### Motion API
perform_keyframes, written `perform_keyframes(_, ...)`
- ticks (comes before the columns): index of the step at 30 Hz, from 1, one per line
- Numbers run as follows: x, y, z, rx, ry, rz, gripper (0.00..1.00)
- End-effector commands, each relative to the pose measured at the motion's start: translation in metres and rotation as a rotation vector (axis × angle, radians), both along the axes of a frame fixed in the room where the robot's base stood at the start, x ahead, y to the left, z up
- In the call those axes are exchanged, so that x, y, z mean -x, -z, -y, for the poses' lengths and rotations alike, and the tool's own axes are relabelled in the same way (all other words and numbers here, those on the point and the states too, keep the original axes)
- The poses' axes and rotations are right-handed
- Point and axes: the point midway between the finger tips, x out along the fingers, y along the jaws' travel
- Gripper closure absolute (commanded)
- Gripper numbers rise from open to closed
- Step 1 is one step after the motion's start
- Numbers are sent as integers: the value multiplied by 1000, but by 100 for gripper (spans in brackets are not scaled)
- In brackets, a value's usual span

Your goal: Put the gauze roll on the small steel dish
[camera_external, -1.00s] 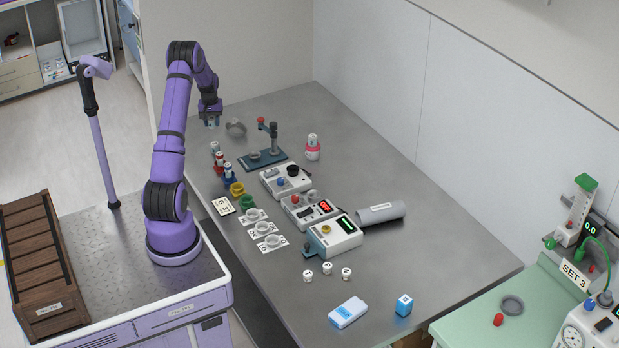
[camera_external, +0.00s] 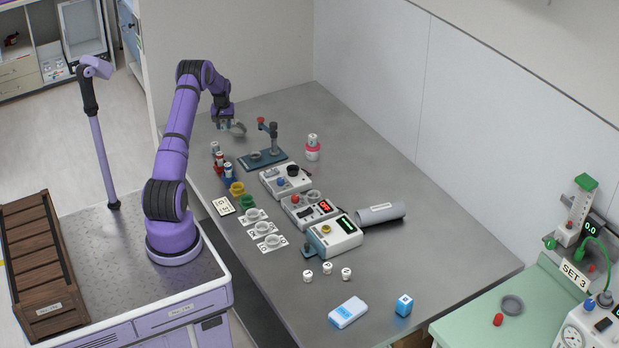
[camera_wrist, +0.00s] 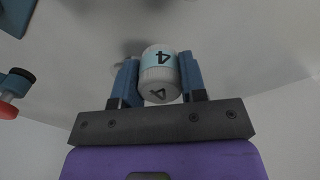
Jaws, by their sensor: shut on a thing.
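My gripper (camera_external: 229,126) is at the far left end of the steel table, shut on a white cylinder (camera_wrist: 160,72) with a pale blue band. The wrist view shows the cylinder between the two blue fingers, with a "4" on its side and another on its end. I cannot tell whether it is the gauze roll. A small grey object (camera_external: 240,129), possibly a dish, is right beside my fingers, its form partly hidden. I cannot tell which is the small steel dish.
A blue stand with a red knob (camera_external: 262,157), a vial rack (camera_external: 228,176) and a pink-banded container (camera_external: 313,148) are near my gripper. Instrument boxes (camera_external: 335,237) and a grey tube (camera_external: 381,213) fill mid-table. The steel table (camera_external: 440,235) is clear at the right.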

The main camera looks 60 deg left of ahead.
Motion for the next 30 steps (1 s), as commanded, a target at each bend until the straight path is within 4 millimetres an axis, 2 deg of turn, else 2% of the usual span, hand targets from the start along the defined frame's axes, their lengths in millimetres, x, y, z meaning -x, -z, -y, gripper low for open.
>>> perform_keyframes(6,-29,4,-23,-1,1,0,83)
perform_keyframes(12,-46,6,-36,0,1,1,83)
perform_keyframes(19,-50,9,-40,1,0,0,83)
perform_keyframes(27,-49,40,-40,1,0,-2,83)
perform_keyframes(30,-50,41,-40,1,0,0,83)
